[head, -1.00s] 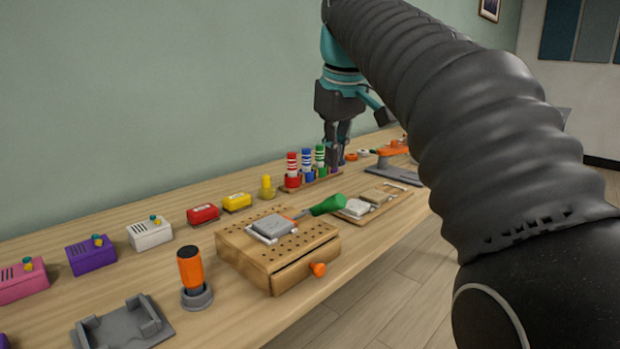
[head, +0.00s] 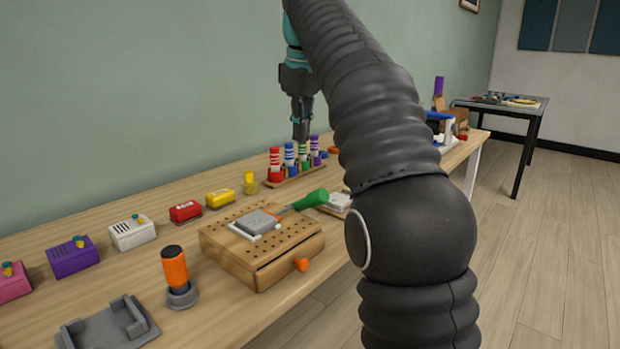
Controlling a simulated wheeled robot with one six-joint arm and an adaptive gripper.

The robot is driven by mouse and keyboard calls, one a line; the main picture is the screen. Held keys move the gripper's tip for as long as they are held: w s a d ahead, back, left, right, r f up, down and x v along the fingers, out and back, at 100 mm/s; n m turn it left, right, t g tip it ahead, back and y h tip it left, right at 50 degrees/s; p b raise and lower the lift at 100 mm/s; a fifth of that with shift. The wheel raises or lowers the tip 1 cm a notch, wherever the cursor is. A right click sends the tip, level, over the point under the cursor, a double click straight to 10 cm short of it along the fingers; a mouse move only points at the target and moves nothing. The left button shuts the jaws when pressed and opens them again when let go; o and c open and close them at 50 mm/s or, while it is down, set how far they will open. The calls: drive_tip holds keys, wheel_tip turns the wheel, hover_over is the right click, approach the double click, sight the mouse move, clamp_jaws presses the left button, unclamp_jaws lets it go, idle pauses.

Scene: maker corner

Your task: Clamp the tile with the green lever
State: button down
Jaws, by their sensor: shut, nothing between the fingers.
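A grey tile (head: 257,221) lies in a pale frame on top of a wooden box with rows of holes (head: 225,247). The green lever (head: 311,199) is a fat green handle on a thin shaft with an orange part near its base. It slants up and to the right from the tile's right side. My gripper (head: 302,138) points down, shut and empty, above and behind the lever, near the coloured markers. It is apart from the lever. Whether the lever presses on the tile cannot be told.
Several striped markers (head: 289,155) stand in a rack behind the box. An orange-handled tool (head: 175,270) stands in a grey holder at the front left. Coloured small boxes (head: 132,232) line the back. The box's drawer has an orange knob (head: 301,264). My arm hides the bench's right part.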

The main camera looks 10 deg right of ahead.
drive_tip(key=b, duration=0.1)
hover_over(310, 194)
drive_tip(key=w+a, duration=0.1)
drive_tip(key=a, duration=0.1)
drive_tip(key=s+x, duration=0.1)
drive_tip(key=x, duration=0.6)
drive_tip(key=f, duration=0.1)
drive_tip(key=s+d+f+b, duration=0.1)
drive_tip(key=shift+d+f, duration=0.3)
drive_tip(key=shift+s+d+f, duration=0.2)
drive_tip(key=shift+d+f, duration=0.1)
drive_tip(key=shift+f, duration=0.15)
drive_tip(key=shift+b, duration=0.3)
